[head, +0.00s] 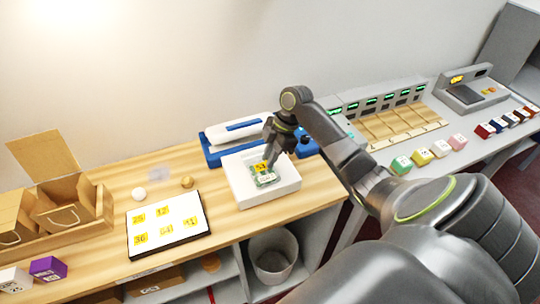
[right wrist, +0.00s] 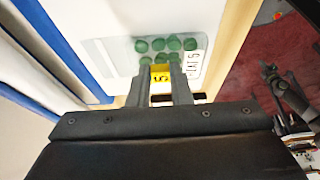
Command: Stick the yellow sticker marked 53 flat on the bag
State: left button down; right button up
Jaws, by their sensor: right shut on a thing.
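The bag (head: 266,180) is clear with green round pieces inside and a white label. It lies on a white block (head: 285,186) on the wooden counter, and it also shows in the right wrist view (right wrist: 190,62). My right gripper (head: 268,161) points down over the bag, shut on the yellow sticker (head: 260,167). In the right wrist view the sticker (right wrist: 160,74) sits between the fingertips, with a 5 showing and the rest hidden. I cannot tell whether it touches the bag. My left gripper is not in view.
A white sheet (head: 150,249) with several numbered yellow stickers lies to the left. A blue and white device (head: 232,134) stands behind the block. Cardboard boxes (head: 62,205) stand at far left. Small coloured blocks (head: 440,149) line the right counter.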

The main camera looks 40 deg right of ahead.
jog(key=shift+f, duration=0.45)
dwell(0.6)
grip_shut()
jog(key=shift+c, duration=0.5)
grip_release()
jog(key=o, duration=0.5)
jog(key=shift+c, duration=0.2)
jog(key=a+p+v, duration=0.1)
jog(key=p+v, duration=0.1)
jog(key=v, duration=2)
jog(key=shift+w+a+r, duration=0.25)
jog(key=shift+r, duration=0.1)
